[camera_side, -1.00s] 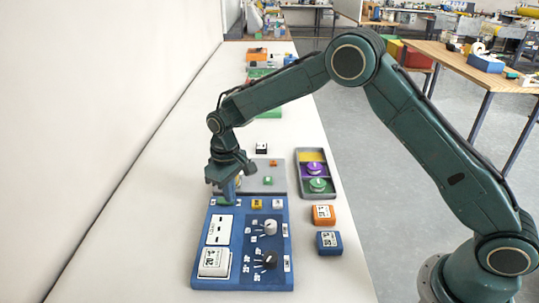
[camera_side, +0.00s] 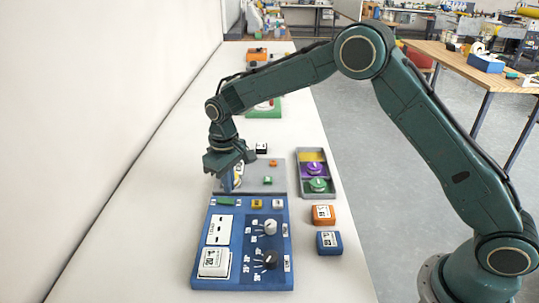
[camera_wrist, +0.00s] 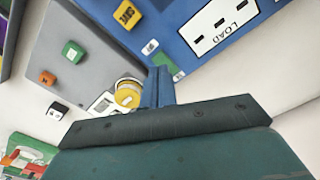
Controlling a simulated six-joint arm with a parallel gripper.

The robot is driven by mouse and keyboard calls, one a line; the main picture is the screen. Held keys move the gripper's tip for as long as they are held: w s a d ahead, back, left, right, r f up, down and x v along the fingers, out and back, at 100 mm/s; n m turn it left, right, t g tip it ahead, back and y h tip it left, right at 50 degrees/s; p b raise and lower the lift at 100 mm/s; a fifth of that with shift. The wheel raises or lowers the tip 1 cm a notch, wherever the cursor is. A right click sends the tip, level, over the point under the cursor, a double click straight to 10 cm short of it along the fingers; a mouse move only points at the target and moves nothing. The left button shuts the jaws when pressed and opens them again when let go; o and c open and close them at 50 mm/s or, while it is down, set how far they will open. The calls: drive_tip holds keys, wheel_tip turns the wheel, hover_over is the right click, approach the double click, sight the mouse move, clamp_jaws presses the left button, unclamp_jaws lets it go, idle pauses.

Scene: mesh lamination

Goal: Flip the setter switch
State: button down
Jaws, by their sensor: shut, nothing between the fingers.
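A blue control panel (camera_side: 242,277) lies on the white bench and also shows in the wrist view (camera_wrist: 170,20). At its far left corner is a green switch (camera_side: 225,201), which I take to be the setter switch, with small white labels beside it. In the wrist view the green switch (camera_wrist: 166,62) is partly hidden by my fingers. My gripper (camera_side: 229,187) points down, shut and empty, just beyond the switch near the panel's far edge. In the wrist view the closed blue fingertips (camera_wrist: 161,72) are close to the switch; contact cannot be told.
A grey plate (camera_side: 273,187) with small orange and green cubes lies beyond the panel. A yellow round part (camera_wrist: 127,95) stands by my fingers. A tray (camera_side: 327,192) with knobs and orange (camera_side: 323,215) and blue (camera_side: 329,242) blocks lie to the right. The wall stands left.

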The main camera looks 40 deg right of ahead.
drive_tip(key=shift+r, duration=1.85)
wheel_tip(320, 180, up, 9)
drive_tip(key=t, duration=0.1)
hover_over(231, 201)
drive_tip(key=s+d, duration=0.4)
drive_tip(key=s, duration=0.1)
drive_tip(key=s+d+r+m+t, duration=0.15)
drive_tip(key=s+d+r, duration=0.25)
drive_tip(key=s+r, duration=0.4)
drive_tip(key=s+d+t, duration=0.1)
drive_tip(key=s+d, duration=0.1)
drive_tip(key=s, duration=0.9)
drive_tip(key=s+d+f+m+t, duration=0.1)
drive_tip(key=s+d+t, duration=0.1)
drive_tip(key=s, duration=0.9)
drive_tip(key=shift+s+d+f, duration=0.15)
drive_tip(key=shift+s+d, duration=0.05)
drive_tip(key=shift+d, duration=0.5)
